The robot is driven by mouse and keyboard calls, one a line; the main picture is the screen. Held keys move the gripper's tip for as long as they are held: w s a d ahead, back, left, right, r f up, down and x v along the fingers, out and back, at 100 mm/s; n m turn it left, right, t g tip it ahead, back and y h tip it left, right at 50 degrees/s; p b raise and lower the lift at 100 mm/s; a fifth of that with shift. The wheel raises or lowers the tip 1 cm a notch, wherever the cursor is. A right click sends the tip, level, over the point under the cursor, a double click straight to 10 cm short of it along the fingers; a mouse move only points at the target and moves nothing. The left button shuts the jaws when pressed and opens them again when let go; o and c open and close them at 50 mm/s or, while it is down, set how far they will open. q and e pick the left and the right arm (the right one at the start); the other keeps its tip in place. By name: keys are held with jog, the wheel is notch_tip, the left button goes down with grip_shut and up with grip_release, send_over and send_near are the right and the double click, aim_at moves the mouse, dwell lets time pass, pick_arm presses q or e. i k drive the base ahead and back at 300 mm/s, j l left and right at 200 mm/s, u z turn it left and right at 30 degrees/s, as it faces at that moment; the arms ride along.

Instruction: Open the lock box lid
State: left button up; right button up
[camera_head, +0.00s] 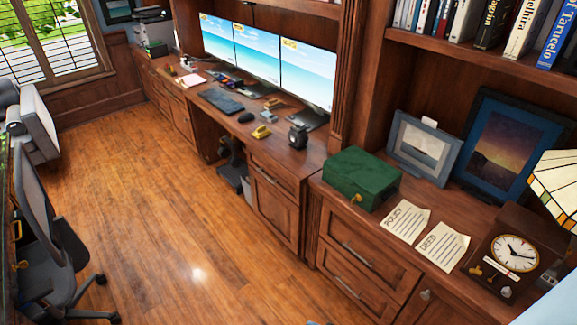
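A green box with a gold clasp or key on its front, which looks like the lock box (362,177), stands on the wooden counter right of the desk. Its lid appears shut. The gold piece (356,200) sits low on its front face. I see neither gripper. A small blue bit at the bottom edge and a pale blue shape in the lower right corner may be parts of me, but no fingers show.
Papers marked "POLICY" (406,220) and "DEED" (441,246) lie right of the box, near a wooden clock (514,252). Picture frames (424,146) stand behind. An office chair (52,225) stands left; the middle floor (190,210) is clear.

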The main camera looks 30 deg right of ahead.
aim_at(355, 165)
jog(key=i+j+z, duration=0.15)
jog(key=i, duration=0.3)
jog(key=i+j+z, duration=0.2)
jog(key=i, duration=0.3)
jog(key=i+j+z, duration=0.15)
jog(key=i, duration=0.3)
jog(key=i+j+z, duration=0.15)
jog(key=z, duration=0.3)
jog(key=i+j+z, duration=0.25)
jog(key=z, duration=0.25)
jog(key=i+j+z, duration=0.25)
jog(key=z, duration=0.2)
jog(key=i+j+z, duration=0.1)
jog(key=j+z, duration=0.7)
jog(key=z, duration=0.15)
jog(key=i+j+z, duration=0.3)
jog(key=j, duration=0.35)
jog(key=i+j+z, duration=0.2)
jog(key=j, duration=0.15)
